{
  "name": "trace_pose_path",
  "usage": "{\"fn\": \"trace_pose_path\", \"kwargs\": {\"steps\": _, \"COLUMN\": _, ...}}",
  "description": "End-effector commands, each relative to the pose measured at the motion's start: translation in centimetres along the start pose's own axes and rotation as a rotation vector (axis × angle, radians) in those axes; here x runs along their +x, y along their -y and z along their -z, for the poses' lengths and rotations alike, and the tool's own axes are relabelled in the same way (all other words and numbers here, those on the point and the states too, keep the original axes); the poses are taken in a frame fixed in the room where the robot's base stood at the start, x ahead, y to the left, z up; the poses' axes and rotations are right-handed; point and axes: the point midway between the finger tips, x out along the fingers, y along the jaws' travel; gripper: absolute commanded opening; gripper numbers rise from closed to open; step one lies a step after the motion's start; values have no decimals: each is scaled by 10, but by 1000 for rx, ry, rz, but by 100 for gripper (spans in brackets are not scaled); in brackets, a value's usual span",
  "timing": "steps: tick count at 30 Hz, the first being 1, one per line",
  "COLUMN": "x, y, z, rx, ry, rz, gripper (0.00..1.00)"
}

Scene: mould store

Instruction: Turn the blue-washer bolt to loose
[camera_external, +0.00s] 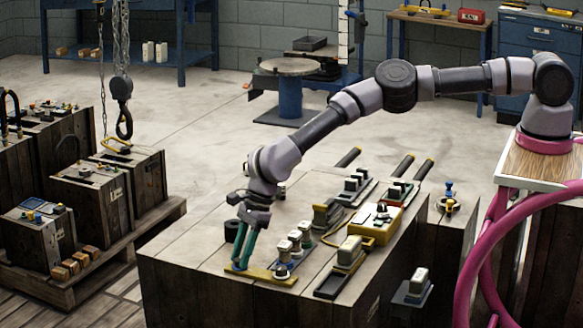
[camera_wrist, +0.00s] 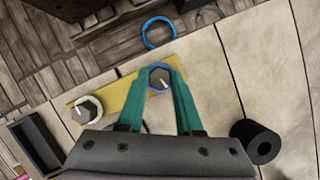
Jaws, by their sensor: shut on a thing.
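The blue-washer bolt (camera_wrist: 160,77) is a dark hexagonal head with a white mark line, ringed in blue, at one end of a yellow plate (camera_wrist: 113,100). The plate also shows on the front of the wooden block in the external view (camera_external: 262,274). My gripper (camera_wrist: 162,78) has teal fingers, one on each side of the bolt head, and is shut on it. In the external view my gripper (camera_external: 239,265) points down at the plate's left end, and its fingers hide the bolt. A white-washer bolt (camera_wrist: 87,108) sits at the plate's other end.
A blue ring (camera_wrist: 158,32) lies beyond the plate in the wrist view. A black cylinder (camera_wrist: 256,142) stands to the right there. In the external view, several capped posts (camera_external: 295,237) and a yellow box (camera_external: 374,223) stand right of my gripper. A hook (camera_external: 124,122) hangs at left.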

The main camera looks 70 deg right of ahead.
Motion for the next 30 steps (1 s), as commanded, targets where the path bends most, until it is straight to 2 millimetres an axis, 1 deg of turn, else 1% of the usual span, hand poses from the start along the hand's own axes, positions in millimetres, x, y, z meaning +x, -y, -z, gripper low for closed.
{"fn": "trace_pose_path", "kwargs": {"steps": 12, "x": 2, "y": 2, "z": 1, "rx": -349, "ry": -2, "rz": -148, "gripper": 0}}
{"fn": "trace_pose_path", "kwargs": {"steps": 18, "x": 2, "y": 2, "z": 1, "rx": -439, "ry": -3, "rz": -183, "gripper": 0}}
{"fn": "trace_pose_path", "kwargs": {"steps": 30, "x": 2, "y": 2, "z": 1, "rx": -531, "ry": -5, "rz": -221, "gripper": 0}}
